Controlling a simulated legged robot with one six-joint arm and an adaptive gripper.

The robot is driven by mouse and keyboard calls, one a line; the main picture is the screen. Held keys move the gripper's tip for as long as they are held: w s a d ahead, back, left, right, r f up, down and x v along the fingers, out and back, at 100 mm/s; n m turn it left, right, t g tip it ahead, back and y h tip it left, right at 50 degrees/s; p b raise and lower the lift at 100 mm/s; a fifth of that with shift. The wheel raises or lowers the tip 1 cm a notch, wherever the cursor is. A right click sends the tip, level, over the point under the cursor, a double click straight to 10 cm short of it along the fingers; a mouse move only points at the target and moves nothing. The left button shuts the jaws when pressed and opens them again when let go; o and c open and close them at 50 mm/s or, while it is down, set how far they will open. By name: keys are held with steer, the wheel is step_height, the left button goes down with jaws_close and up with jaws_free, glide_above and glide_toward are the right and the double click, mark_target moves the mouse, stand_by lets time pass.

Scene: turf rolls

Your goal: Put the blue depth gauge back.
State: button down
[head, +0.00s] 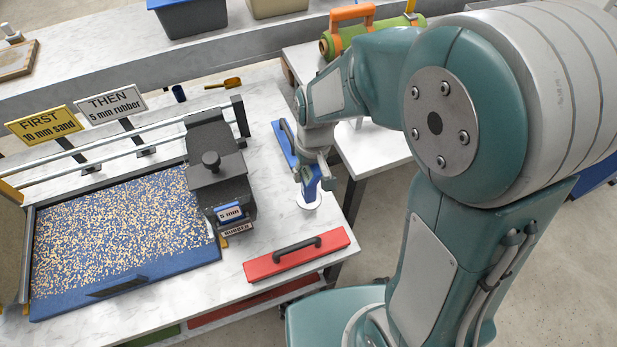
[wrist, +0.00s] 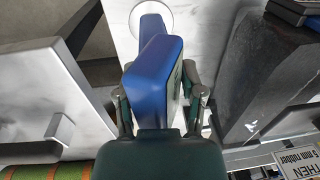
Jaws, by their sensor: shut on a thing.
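The blue depth gauge (head: 311,187) is held in my gripper (head: 312,166) over the right end of the marble-topped table. In the wrist view the gauge (wrist: 153,72) is a blue block between the two fingers of my gripper (wrist: 160,98), which are shut on it. A white round disc or ring (wrist: 168,22) shows at the gauge's far end; in the head view it lies at the tabletop under the gauge. I cannot tell whether the gauge touches the table. My gripper partly hides its upper part.
A red handled block (head: 297,258) lies at the table's front right edge, and a blue one (head: 284,143) lies just left of my wrist. The dark hopper (head: 214,160) stands left, beside the speckled blue tray (head: 52,306). Two signs (head: 112,103) stand behind.

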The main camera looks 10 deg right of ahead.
steer(key=f, duration=0.3)
steer(key=shift+w+d+f, duration=0.3)
steer(key=shift+w+f, duration=0.05)
steer(key=shift+f, duration=0.05)
steer(key=shift+a+f, duration=0.15)
steer(key=shift+a, duration=0.15)
steer(key=shift+d, duration=0.1)
steer(key=shift+c, duration=1)
jaws_free()
steer(key=shift+d+f, duration=0.1)
steer(key=shift+d, duration=0.1)
steer(key=shift+a, duration=0.15)
steer(key=r, duration=0.8)
steer(key=d+r, duration=0.1)
steer(key=r, duration=0.3)
steer(key=shift+w+d+r, duration=0.1)
steer(key=shift+r, duration=0.05)
steer(key=s+d+r+m+t+h, duration=0.1)
steer(key=s+d+r+m+t, duration=0.2)
steer(key=s+d+r, duration=0.7)
steer(key=s+t, duration=0.2)
steer(key=s, duration=0.1)
steer(key=shift+r+t, duration=0.15)
steer(key=shift+t, duration=0.25)
